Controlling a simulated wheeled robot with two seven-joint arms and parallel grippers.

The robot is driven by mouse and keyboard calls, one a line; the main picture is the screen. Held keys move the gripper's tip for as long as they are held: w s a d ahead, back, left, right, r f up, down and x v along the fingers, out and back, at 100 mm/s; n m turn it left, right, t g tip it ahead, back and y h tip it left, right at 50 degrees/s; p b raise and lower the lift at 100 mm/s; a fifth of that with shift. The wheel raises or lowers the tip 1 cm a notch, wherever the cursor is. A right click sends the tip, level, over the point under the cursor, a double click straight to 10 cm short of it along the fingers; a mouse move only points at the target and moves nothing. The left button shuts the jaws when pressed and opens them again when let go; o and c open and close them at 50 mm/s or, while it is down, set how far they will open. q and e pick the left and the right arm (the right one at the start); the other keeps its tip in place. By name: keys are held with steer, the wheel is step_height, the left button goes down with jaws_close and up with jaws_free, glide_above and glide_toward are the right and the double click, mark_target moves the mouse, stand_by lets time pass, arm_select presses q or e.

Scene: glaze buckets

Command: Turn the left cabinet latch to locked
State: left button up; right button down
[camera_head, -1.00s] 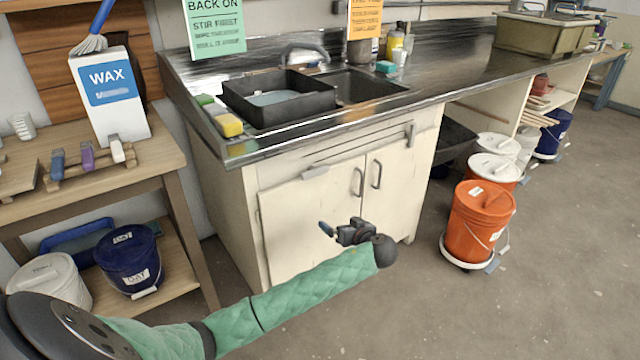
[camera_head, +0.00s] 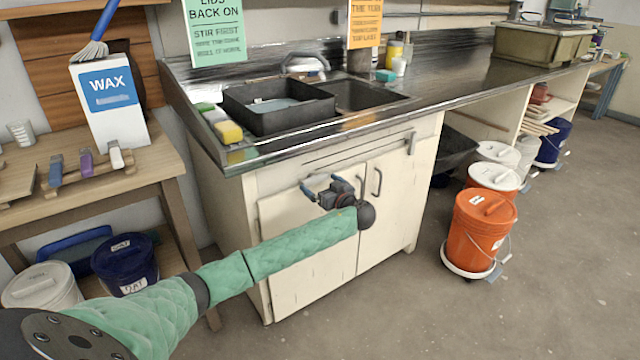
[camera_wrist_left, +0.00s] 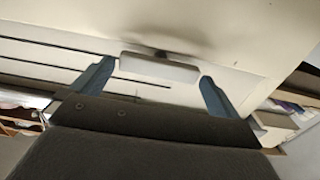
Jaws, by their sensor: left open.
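The left cabinet latch (camera_wrist_left: 158,68) is a pale flat bar on the cream cabinet front. In the left wrist view it lies crosswise between my open fingers, with a visible gap on both sides. In the head view my left gripper (camera_head: 321,184) is at the top of the left cabinet door (camera_head: 290,235) and hides most of that latch. The gripper's blue fingers are apart and hold nothing; they also show in the left wrist view (camera_wrist_left: 157,74). My right gripper is not in view.
The right latch (camera_head: 412,141) stands upright by the right door (camera_head: 395,195). Door handles (camera_head: 377,182) are close to the right of my gripper. The steel counter (camera_head: 440,95) overhangs above. A wooden table (camera_head: 110,185) stands left; an orange bucket (camera_head: 478,235) stands right on the floor.

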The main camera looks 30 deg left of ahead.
arm_select(q)
steer(key=shift+w+a, duration=0.2)
steer(key=shift+a, duration=0.25)
steer(key=c, duration=0.6)
steer(key=shift+f, duration=0.1)
